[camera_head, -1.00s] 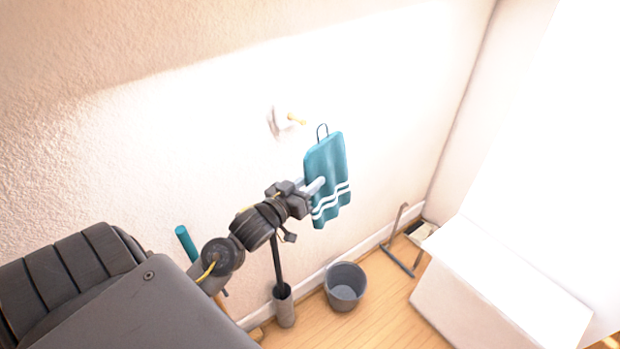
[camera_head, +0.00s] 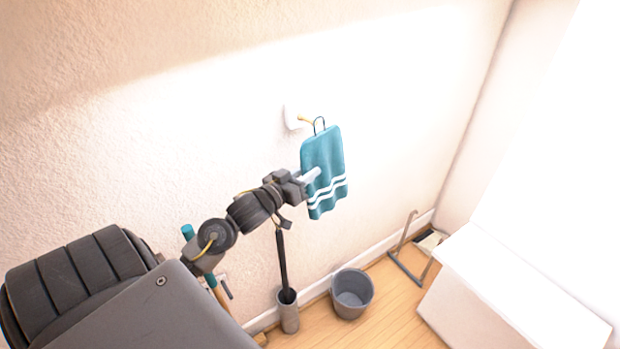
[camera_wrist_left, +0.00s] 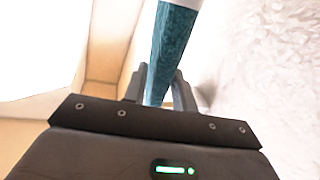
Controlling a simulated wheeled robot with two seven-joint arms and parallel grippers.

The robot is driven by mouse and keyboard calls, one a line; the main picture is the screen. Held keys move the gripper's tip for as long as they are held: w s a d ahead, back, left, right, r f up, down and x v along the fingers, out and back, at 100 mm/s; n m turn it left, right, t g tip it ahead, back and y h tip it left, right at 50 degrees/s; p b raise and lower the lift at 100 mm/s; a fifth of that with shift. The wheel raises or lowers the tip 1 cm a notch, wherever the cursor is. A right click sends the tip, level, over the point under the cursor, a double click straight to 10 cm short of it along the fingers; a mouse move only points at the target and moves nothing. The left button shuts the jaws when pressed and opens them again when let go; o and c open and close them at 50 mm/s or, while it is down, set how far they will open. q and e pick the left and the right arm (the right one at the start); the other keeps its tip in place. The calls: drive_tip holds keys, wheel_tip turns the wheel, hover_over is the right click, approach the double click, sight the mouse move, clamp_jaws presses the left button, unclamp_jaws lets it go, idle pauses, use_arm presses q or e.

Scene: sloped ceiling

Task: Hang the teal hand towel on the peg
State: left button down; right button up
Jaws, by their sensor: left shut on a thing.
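The teal hand towel (camera_head: 322,160) with white stripes hangs upright from my left gripper (camera_head: 311,176), which is shut on it. In the left wrist view the towel (camera_wrist_left: 172,50) shows edge-on between the two fingers (camera_wrist_left: 160,85). A dark loop (camera_head: 319,124) stands up from the towel's top edge. The brass-coloured peg (camera_head: 303,119) sticks out of a white wall plate (camera_head: 291,117), just left of the loop. In the head view the peg tip and loop look very close; I cannot tell whether the loop is around the peg. My right gripper is not in view.
Below on the wooden floor stand a grey bucket (camera_head: 352,293) and a grey holder (camera_head: 288,316) with a dark handle. A metal frame (camera_head: 405,255) leans near the corner. A white box-like unit (camera_head: 515,295) is at the right. The wall around the peg is clear.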

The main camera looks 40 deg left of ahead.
use_arm(q)
drive_tip(key=shift+w+a+f+b, duration=0.1)
drive_tip(key=shift+w+a+b, duration=0.15)
drive_tip(key=shift+a+b, duration=0.4)
drive_tip(key=shift+w+a+f+b, duration=0.1)
drive_tip(key=shift+w+a+b, duration=0.15)
drive_tip(key=shift+a, duration=0.7)
drive_tip(key=shift+w+a+f+p, duration=0.2)
drive_tip(key=shift+a+f+p, duration=0.15)
drive_tip(key=shift+a, duration=0.4)
drive_tip(key=shift+f, duration=0.1)
drive_tip(key=c, duration=1.1)
unclamp_jaws()
drive_tip(key=shift+o, duration=0.2)
drive_tip(key=shift+s, duration=0.1)
